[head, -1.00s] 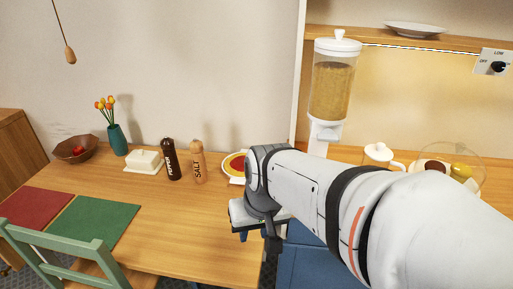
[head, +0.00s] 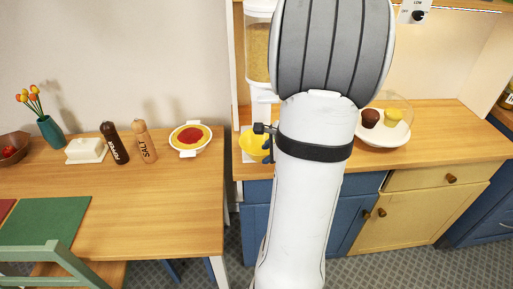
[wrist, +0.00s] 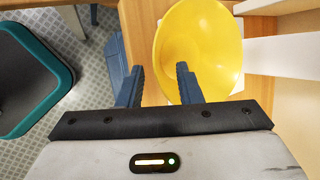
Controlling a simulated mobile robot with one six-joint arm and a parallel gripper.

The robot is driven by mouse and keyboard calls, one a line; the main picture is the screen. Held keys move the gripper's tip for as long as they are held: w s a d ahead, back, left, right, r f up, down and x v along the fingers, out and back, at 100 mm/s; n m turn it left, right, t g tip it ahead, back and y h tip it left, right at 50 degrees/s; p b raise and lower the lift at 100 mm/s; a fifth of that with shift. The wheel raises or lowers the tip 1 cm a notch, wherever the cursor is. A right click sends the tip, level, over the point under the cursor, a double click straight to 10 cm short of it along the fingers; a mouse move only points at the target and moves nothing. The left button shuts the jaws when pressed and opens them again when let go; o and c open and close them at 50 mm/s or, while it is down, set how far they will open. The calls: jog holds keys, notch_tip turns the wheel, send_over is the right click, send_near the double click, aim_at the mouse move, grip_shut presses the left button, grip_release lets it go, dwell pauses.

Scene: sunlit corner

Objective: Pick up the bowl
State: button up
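A yellow bowl (head: 254,146) stands on the wooden counter under the cereal dispenser, partly hidden by my arm in the head view. In the wrist view the yellow bowl (wrist: 215,45) fills the upper middle and looks empty. My gripper (wrist: 159,76) is open with nothing between its fingers. In that view its right finger overlaps the bowl's inside and its left finger lies outside the left rim; I cannot tell whether either touches. In the head view most of the gripper is hidden behind my arm. A brown bowl (head: 8,158) with something red in it sits on the table at far left.
The dispenser (head: 258,50) rises right behind the yellow bowl. A domed plate (head: 384,141) stands to the right on the counter. A white dish of red food (head: 190,140), salt (head: 145,143) and pepper shakers (head: 115,144) and a butter dish (head: 86,151) are on the table.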

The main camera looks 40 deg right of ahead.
aim_at(257, 160)
jog(key=x, duration=0.5)
jog(key=shift+w+d+f+b, duration=0.1)
jog(key=shift+w+f+b, duration=0.05)
jog(key=shift+f+b, duration=0.15)
grip_shut()
jog(key=shift+r, duration=0.1)
